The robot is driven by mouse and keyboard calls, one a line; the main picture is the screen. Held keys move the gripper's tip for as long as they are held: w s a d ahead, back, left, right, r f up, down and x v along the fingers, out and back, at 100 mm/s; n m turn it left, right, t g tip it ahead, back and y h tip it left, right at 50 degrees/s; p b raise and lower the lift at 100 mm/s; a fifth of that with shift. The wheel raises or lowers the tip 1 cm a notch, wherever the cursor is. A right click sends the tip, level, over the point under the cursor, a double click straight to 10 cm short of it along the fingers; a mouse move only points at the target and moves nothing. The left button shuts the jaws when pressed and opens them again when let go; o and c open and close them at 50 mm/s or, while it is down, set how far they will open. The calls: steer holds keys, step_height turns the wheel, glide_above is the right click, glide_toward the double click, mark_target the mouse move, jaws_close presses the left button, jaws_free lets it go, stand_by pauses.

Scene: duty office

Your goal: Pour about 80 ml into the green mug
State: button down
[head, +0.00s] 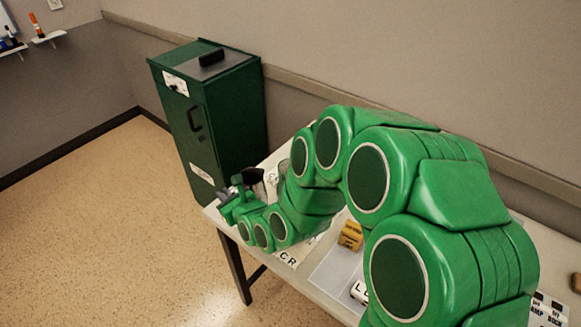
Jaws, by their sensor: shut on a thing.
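My arm crosses the head view from the lower right and hides much of the table. My gripper (236,194) is small and far off, over the left end of the table. It is shut on a dark object (249,176), which is partly covered by the gripper and too small to identify surely. A greyish shape shows just right of it, partly behind my arm. I cannot make out the green mug; my green arm may hide it. No liquid or pouring stream can be made out.
A pale table (331,283) runs along the wall. On it are a yellow-brown block (351,235), a white lettered item (359,291) and lettered cards (547,310). A dark green cabinet (212,120) stands at the table's far end. The floor to the left is clear.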

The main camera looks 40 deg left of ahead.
steer(key=shift+f, duration=1.25)
steer(key=shift+r, duration=0.1)
steer(key=shift+w+d+r+m+g, duration=0.1)
steer(key=shift+w+r+m+g, duration=0.2)
steer(key=shift+r, duration=0.2)
steer(key=shift+w+r+m+g, duration=0.2)
steer(key=shift+w+r+m, duration=0.15)
steer(key=shift+r+m, duration=0.1)
steer(key=shift+w+d+r+m+g+y, duration=0.15)
steer(key=shift+w+r+m+g+y, duration=0.25)
steer(key=shift+w+r+m+g, duration=0.25)
steer(key=w+d+r+m+g+y+p, duration=0.1)
steer(key=w+r+m+g, duration=0.1)
steer(key=w+r+m, duration=0.3)
step_height(320, 180, up, 4)
steer(key=shift+w+d+f+m+y, duration=0.1)
steer(key=shift+w+d+m+y, duration=0.15)
steer(key=shift+w+m+y, duration=0.25)
steer(key=shift+w+g+p, duration=0.2)
steer(key=shift+g+p, duration=0.1)
steer(key=shift+g, duration=0.15)
steer(key=shift+w+d+r+m+p, duration=0.25)
steer(key=shift+w+r+m+p, duration=0.4)
steer(key=shift+w+m+p, duration=0.15)
